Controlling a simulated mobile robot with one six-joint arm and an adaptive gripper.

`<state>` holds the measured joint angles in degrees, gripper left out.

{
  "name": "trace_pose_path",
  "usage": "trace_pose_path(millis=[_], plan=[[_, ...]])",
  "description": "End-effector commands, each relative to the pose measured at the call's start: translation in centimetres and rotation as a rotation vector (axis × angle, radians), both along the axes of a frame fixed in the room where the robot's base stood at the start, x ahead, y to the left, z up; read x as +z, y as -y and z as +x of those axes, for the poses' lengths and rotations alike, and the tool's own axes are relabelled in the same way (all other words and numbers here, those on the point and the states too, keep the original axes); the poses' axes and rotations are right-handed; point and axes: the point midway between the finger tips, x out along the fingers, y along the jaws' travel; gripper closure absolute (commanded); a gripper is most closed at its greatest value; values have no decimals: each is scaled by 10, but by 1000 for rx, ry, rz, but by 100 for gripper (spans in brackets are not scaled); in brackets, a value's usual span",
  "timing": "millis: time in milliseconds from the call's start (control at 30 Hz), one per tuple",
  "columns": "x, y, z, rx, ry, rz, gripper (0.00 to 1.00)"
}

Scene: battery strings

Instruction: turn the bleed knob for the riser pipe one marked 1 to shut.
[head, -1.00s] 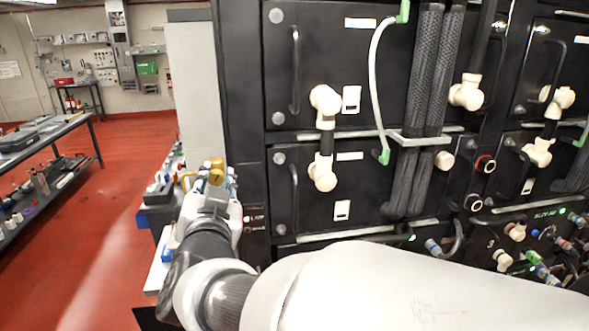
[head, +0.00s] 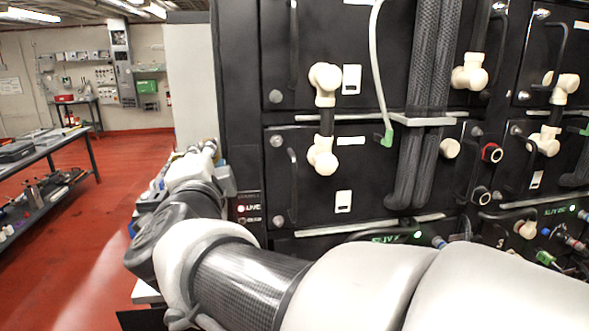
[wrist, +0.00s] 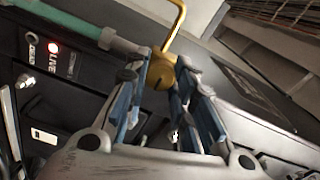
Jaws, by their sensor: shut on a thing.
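My gripper (wrist: 157,80) has its blue-padded fingers closed around a round brass-coloured piece (wrist: 160,72) in the wrist view. A bent brass rod (wrist: 171,38) rises from this piece. I cannot read a number on it, nor tell whether it is fixed to anything. In the head view my gripper (head: 203,152) is small and far out at the left edge of the black cabinets, and its fingertips and the held piece are unclear. No riser pipe or bleed knob marked 1 can be made out for certain.
Black battery cabinets (head: 285,148) with handles and white fittings fill the right. A teal bar (wrist: 82,26) passes close left of the gripper, above a panel with a lit LIVE lamp (wrist: 53,47). A workbench (head: 42,150) stands left; the red floor (head: 85,235) between is open.

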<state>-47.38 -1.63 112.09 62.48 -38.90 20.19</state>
Motion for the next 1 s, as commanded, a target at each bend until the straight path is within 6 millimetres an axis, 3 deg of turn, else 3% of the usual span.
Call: trace_pose_path(millis=[1000], plan=[[-1,1,0,-1,-222,939,100]])
